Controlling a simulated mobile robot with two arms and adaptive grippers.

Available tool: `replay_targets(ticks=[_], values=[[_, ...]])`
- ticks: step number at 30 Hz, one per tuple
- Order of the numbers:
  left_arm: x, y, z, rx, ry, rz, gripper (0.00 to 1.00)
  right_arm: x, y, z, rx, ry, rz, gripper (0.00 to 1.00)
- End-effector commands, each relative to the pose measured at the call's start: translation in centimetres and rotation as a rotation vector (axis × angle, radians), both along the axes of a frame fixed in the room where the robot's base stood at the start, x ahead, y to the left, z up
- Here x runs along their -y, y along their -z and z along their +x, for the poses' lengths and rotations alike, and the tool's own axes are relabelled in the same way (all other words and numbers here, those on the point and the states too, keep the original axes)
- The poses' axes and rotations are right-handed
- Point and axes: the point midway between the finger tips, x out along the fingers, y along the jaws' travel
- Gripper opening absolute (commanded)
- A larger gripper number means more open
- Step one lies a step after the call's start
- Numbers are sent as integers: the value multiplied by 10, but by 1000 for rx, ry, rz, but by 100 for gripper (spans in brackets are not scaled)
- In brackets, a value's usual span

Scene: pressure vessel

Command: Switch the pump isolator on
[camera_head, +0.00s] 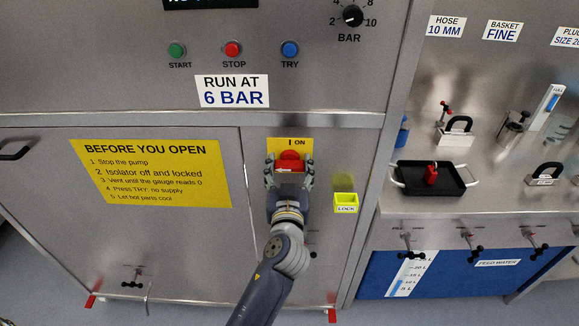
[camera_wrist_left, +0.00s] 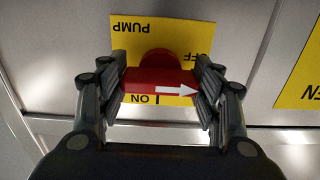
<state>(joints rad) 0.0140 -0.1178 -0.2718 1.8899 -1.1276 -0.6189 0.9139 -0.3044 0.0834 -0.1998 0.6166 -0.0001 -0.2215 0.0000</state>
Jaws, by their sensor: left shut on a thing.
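The pump isolator's red handle (camera_head: 290,163) sits on a yellow plate (camera_head: 274,146) on the cabinet's right door, with "I ON" at the plate's top. My left gripper (camera_head: 289,174) is shut on the handle, one finger on each side. In the wrist view the red handle (camera_wrist_left: 150,82) lies crosswise between the fingers (camera_wrist_left: 163,92). Its white arrow (camera_wrist_left: 178,91) points to the right, on the side where "OFF" is partly visible; "ON" is at the bottom, "PUMP" upside down at the top. My right gripper is not in view.
A yellow LOCK holder (camera_head: 345,203) is right of the isolator. A black tray (camera_head: 433,179) with a red padlock (camera_head: 431,174) stands on the right bench. Above are start, stop and try buttons (camera_head: 232,49). A yellow instruction sign (camera_head: 152,173) is at left.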

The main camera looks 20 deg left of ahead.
Motion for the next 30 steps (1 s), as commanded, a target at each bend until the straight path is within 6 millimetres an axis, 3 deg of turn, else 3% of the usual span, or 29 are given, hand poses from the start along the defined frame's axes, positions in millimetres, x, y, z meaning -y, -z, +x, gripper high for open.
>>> replay_targets(ticks=[11,30], values=[[0,0,0,-26,1,89,36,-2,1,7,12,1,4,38],[0,-1,0,-183,-1,635,36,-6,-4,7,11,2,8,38]])
